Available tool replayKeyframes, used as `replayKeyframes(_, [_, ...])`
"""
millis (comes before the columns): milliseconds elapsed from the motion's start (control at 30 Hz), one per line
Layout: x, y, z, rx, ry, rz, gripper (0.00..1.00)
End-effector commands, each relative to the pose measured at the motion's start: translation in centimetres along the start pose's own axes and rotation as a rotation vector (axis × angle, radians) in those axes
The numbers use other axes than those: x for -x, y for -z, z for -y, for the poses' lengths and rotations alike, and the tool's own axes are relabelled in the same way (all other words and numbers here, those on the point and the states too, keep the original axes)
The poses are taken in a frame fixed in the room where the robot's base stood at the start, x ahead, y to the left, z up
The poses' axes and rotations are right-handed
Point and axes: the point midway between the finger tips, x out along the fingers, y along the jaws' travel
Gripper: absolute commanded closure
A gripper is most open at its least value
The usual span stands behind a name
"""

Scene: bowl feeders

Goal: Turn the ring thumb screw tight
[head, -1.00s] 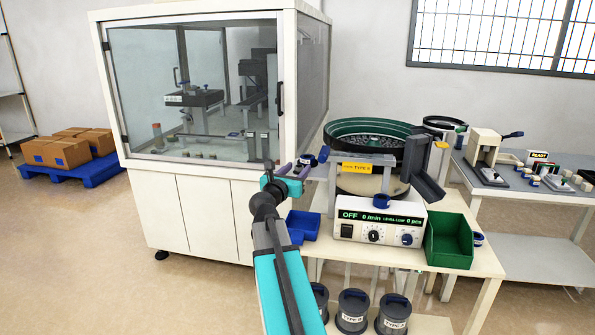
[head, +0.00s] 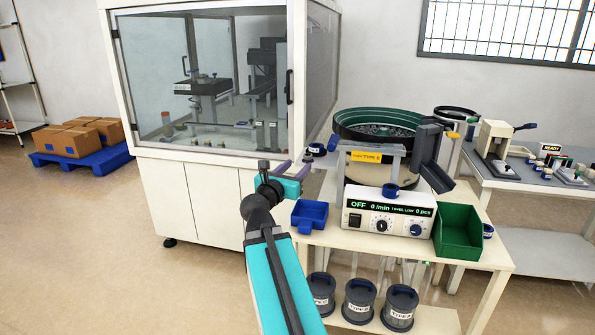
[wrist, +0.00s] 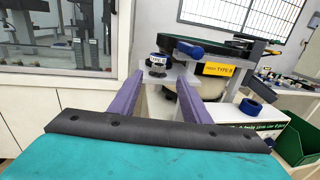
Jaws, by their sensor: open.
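Several blue parts sit on the feeder: a short round knob on a small labelled piece (head: 316,149), a blue cylindrical handle (head: 332,143) beside it, and an upright blue ring (head: 391,190) on the bracket front. I cannot tell for certain which is the ring thumb screw; the blue ring shape shows clearest, and it also shows in the wrist view (wrist: 250,107). My gripper (wrist: 163,73) is open and empty, its purple fingers pointing at the labelled knob piece (wrist: 159,61), which appears between and beyond the tips. In the head view my gripper (head: 288,168) is left of the feeder.
The bowl feeder (head: 378,128) stands on a bench with a controller (head: 388,212) reading OFF. A blue bin (head: 309,214) and a green bin (head: 458,232) flank the controller. A glazed cabinet (head: 215,90) rises behind left. Open floor lies at the left.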

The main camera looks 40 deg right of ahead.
Motion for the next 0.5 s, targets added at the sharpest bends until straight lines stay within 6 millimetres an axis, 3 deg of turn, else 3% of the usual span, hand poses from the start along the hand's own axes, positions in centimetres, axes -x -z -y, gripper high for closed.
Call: replayKeyframes(500, [1.3, 0.3, 0.0, -0.002, 0.001, 0.001, 0.57])
